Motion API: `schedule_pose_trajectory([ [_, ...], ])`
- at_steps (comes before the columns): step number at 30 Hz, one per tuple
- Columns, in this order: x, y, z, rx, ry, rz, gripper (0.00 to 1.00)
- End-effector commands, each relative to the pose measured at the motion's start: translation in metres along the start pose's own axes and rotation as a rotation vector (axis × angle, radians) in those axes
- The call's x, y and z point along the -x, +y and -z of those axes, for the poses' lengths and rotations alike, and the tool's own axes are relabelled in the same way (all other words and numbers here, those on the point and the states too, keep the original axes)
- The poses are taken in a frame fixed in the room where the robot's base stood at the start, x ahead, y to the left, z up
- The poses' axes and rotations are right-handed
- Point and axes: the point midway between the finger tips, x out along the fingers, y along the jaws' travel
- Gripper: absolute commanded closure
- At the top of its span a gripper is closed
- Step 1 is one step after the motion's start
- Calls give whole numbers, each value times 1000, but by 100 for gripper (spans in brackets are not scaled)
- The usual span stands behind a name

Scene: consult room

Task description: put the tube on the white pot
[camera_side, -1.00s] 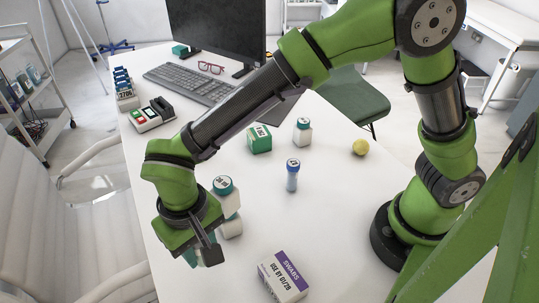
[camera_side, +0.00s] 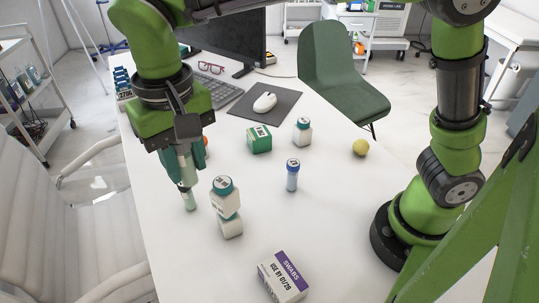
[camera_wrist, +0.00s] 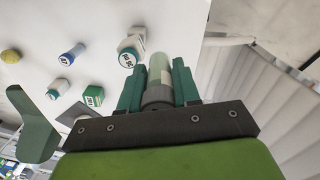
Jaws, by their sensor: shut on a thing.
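My gripper (camera_side: 182,165) points down and is shut on a pale green, translucent tube (camera_side: 189,200), whose lower end hangs below the fingers, slightly tilted. In the wrist view the tube (camera_wrist: 160,68) sits between the green fingers (camera_wrist: 158,88), with a grey band or cap near the palm. A white pot with a teal lid (camera_side: 225,198) stands just right of the tube in the side view, apart from it. It appears stacked on another white piece (camera_side: 231,227). The wrist view shows its lid (camera_wrist: 127,59) left of the fingers.
A blue-capped tube (camera_side: 292,176) stands upright mid-table. A green box (camera_side: 259,139), a yellow ball (camera_side: 360,148) and a swabs box (camera_side: 283,277) lie around it. An orange thing (camera_side: 205,141) is partly hidden behind my gripper. The table between the swabs box and blue-capped tube is clear.

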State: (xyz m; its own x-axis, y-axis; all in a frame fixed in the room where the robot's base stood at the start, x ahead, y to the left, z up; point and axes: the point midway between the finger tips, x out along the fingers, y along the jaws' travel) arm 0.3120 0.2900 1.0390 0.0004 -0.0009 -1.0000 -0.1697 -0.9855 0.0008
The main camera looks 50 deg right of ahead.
Motion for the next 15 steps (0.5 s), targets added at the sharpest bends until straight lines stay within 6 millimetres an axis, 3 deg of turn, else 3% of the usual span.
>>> schedule_pose_trajectory([
  [9, 0, 91, 76, -212, 0, 0, 97],
  [15, 0, 149, 106, -329, 0, 1, 97],
])
